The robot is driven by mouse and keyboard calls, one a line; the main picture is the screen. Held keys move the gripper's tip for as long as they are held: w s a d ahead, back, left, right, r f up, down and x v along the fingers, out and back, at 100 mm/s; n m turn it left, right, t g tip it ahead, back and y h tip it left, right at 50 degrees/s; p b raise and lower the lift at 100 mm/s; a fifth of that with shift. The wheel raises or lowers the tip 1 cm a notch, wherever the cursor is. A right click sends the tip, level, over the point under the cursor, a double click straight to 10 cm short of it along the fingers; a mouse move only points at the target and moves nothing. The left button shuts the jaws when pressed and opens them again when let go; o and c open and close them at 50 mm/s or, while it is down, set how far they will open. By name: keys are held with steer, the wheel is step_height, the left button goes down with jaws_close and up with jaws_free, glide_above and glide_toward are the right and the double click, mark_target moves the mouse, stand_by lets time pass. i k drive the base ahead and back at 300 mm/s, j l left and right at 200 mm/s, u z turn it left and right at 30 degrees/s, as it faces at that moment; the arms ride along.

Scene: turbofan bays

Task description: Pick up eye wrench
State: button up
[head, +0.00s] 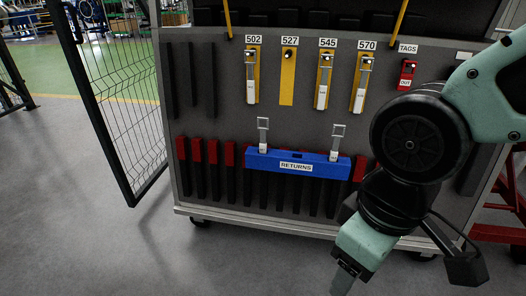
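Wrench-like tools hang on yellow strips on the grey panel: one under label 502 (252,80), one under 545 (323,82) and one under 570 (361,85). Two more, the left one (263,134) and the right one (336,143), stand upright in the blue RETURNS holder (262,162), with square, open-looking heads up. I cannot tell which is the eye wrench. My gripper (343,284) points down at the bottom edge, in front of the cart and apart from the tools. Its tips are small and partly cut off, so its opening does not show.
The yellow strip under 527 (288,82) bears no tool. A red tag (406,74) hangs under TAGS. Red-topped dark slots (197,150) line the lower panel. A black mesh gate (119,100) stands at the left. Grey floor in front is clear. My arm covers the panel's right part.

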mark_target(263, 144)
steer(key=i+j+z, duration=0.15)
steer(key=j, duration=0.3)
steer(key=i+j+z, duration=0.1)
steer(key=j, duration=0.4)
steer(key=i+j+z, duration=0.15)
steer(key=j, duration=0.35)
steer(key=j+z, duration=0.1)
steer(key=j, duration=0.4)
steer(key=i, duration=0.05)
